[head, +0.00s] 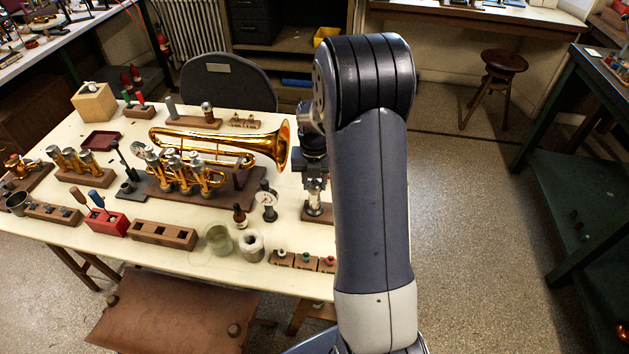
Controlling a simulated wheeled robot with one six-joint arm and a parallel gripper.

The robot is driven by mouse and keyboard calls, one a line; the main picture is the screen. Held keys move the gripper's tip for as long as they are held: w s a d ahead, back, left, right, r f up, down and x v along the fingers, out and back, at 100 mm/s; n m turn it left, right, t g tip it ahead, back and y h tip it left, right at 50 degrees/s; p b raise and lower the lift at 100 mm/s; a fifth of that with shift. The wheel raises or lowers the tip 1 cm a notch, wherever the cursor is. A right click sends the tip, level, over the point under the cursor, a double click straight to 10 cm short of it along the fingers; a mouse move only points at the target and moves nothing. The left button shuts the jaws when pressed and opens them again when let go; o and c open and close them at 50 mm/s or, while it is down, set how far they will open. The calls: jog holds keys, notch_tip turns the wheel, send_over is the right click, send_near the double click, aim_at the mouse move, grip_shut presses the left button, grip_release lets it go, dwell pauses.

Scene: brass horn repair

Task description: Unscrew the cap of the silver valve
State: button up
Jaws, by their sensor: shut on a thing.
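The silver valve (316,196) stands upright in a small brown wooden block (318,213) near the right edge of the cream table, right of the trumpet's bell. My gripper (314,178) points straight down over it and is shut on the cap at the valve's top. The cap is mostly hidden between the fingers, so I cannot tell how far its thread is engaged. My arm hides the area just right of the valve.
A brass trumpet (268,145) lies on a wooden stand just left of my gripper. The table's right edge is close.

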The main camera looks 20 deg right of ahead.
jog(key=o, duration=1.1)
jog(key=shift+o, duration=0.2)
